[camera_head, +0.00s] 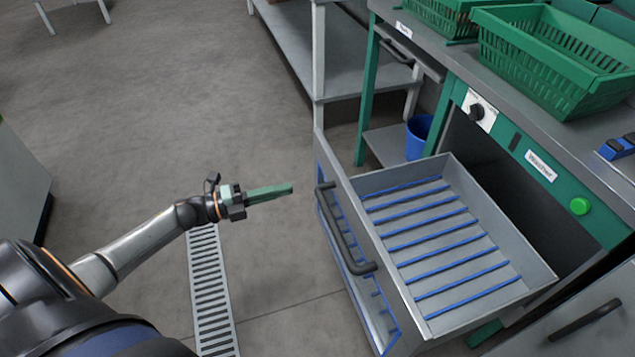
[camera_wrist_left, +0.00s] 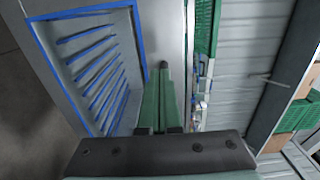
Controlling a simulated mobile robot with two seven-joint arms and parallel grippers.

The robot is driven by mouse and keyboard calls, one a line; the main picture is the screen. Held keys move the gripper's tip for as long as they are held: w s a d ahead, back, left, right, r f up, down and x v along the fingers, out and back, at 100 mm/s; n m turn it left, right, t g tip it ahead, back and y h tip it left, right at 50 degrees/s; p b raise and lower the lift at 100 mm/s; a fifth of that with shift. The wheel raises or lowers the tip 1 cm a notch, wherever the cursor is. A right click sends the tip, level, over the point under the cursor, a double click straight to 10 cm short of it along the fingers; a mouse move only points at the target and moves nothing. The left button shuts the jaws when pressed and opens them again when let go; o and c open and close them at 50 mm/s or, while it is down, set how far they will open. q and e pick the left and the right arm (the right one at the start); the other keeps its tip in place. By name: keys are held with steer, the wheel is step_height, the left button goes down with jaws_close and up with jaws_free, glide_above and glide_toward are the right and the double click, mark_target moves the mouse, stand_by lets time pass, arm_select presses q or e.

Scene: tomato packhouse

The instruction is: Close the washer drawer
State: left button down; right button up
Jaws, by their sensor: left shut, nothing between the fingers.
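The washer drawer (camera_head: 470,310) is pulled out of the green-fronted washer (camera_head: 541,165) in the head view. It is a grey tray with blue slats, and it looks empty. Its front panel faces left and carries a dark bar handle (camera_head: 344,240). My left gripper (camera_head: 290,188) is shut and empty, to the left of the drawer front and apart from the handle, pointing right. In the left wrist view the shut green fingers (camera_wrist_left: 162,75) point towards the blue-edged drawer front (camera_wrist_left: 150,30). My right gripper is not in view.
Green crates (camera_head: 545,60) stand on the counter above the washer. A blue bucket (camera_head: 415,140) is behind the drawer, near a grey shelf table (camera_head: 335,55). A floor drain grate (camera_head: 210,290) runs below my left arm. The floor left of the drawer is clear.

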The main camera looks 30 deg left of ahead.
mark_target(331, 178)
arm_select(q)
steer(key=x, duration=0.9)
steer(key=shift+b, duration=0.3)
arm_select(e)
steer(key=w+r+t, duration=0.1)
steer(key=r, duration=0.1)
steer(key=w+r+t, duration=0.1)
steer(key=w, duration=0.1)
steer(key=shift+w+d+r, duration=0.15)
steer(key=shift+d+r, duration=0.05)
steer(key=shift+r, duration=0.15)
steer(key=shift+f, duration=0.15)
